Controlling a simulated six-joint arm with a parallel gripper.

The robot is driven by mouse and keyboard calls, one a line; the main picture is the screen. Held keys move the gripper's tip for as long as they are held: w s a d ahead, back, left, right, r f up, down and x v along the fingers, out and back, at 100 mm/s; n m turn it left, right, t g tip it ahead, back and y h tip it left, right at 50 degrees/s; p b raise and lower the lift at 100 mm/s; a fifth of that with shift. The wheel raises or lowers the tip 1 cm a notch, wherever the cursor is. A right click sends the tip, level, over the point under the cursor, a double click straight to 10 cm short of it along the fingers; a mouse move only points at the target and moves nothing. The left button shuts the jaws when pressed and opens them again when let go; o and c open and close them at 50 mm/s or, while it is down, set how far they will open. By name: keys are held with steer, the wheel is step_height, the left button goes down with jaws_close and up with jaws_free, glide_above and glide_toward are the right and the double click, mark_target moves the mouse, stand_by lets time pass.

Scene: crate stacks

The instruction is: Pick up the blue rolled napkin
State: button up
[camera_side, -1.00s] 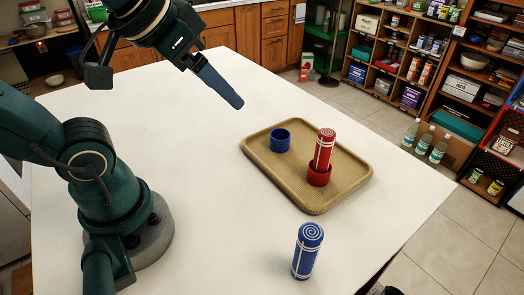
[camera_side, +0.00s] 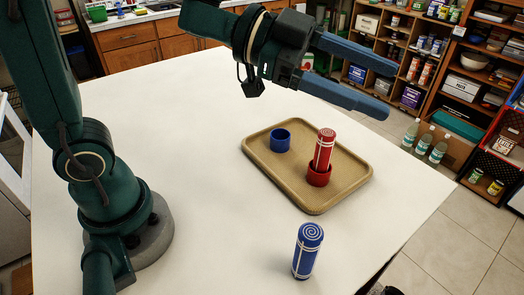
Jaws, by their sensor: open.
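The blue rolled napkin (camera_side: 307,252) stands upright on the white table near its front edge, with pale bands and a spiral on its top end. My gripper (camera_side: 386,89) is open and empty, high above the far right part of the table. Its two blue fingers point to the right, well apart from the napkin. A tan tray (camera_side: 320,207) lies on the table. A blue ring (camera_side: 280,141) stands empty on the tray's left part. A red rolled napkin (camera_side: 325,148) stands slightly tilted in a red ring (camera_side: 319,175) on the tray.
The white table (camera_side: 215,230) is bare between my arm's base and the blue napkin. Shelves (camera_side: 420,50) with boxes and jars stand beyond the table, and several bottles (camera_side: 424,142) stand on the floor at right.

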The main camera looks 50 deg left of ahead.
mark_target(316, 255)
steer(key=s+d+f+m+g, duration=0.25)
steer(key=s+f+g, duration=0.25)
steer(key=s+g, duration=0.45)
steer(key=shift+m+t+h, duration=0.4)
steer(key=shift+m+t, duration=0.05)
steer(key=f, duration=1.3)
steer(key=shift+a+f, duration=0.3)
steer(key=shift+a, duration=0.1)
steer(key=shift+d+f, duration=0.25)
steer(key=shift+f, duration=0.1)
steer(key=shift+x, duration=2.25)
jaws_close()
